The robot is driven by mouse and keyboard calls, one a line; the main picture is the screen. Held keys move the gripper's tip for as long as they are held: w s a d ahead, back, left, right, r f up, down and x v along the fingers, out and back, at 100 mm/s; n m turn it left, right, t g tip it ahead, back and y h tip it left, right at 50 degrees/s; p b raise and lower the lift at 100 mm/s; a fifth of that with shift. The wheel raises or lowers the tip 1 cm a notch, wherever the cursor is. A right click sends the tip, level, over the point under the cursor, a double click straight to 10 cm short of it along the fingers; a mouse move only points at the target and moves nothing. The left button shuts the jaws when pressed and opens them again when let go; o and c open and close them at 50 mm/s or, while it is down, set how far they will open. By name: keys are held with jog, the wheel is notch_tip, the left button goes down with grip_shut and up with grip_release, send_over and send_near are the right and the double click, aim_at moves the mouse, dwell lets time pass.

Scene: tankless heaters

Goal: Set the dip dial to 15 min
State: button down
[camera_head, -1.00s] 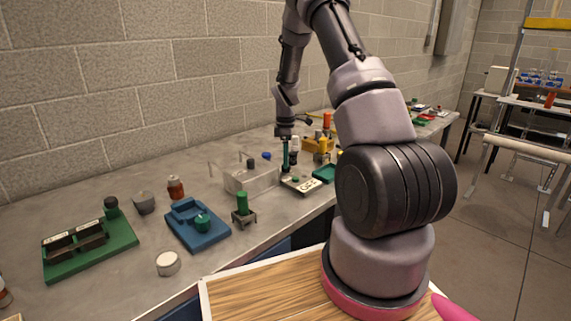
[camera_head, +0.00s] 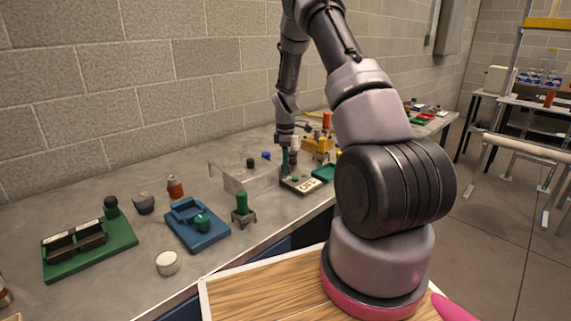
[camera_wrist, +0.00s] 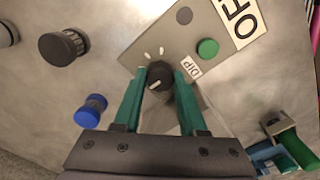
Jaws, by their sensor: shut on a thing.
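The dip dial (camera_wrist: 160,75) is a round black knob with a light pointer mark, on a grey panel (camera_wrist: 208,28) in the wrist view. A "DIP" label (camera_wrist: 194,67) sits beside it, and white tick marks show on its far side. My gripper (camera_wrist: 158,82) has its two green fingers on either side of the knob, shut on it. In the head view my gripper (camera_head: 285,160) reaches down to the small panel box (camera_head: 300,185) on the bench; the dial itself is hidden there. I cannot read any minute values at the ticks.
The panel also has a green button (camera_wrist: 208,48), a grey disc (camera_wrist: 184,15) and a large "OFF" sign (camera_wrist: 238,18). A blue knob (camera_wrist: 91,110) and black knob (camera_wrist: 64,46) are nearby.

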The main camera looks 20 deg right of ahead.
jog(key=shift+m, duration=0.3)
jog(key=m, duration=0.5)
jog(key=shift+m, duration=0.4)
jog(key=m, duration=1.3)
jog(key=shift+w+m, duration=0.1)
jog(key=shift+m, duration=0.2)
jog(key=m, duration=0.6)
jog(key=shift+m, duration=0.4)
jog(key=shift+c, duration=2.3)
grip_release()
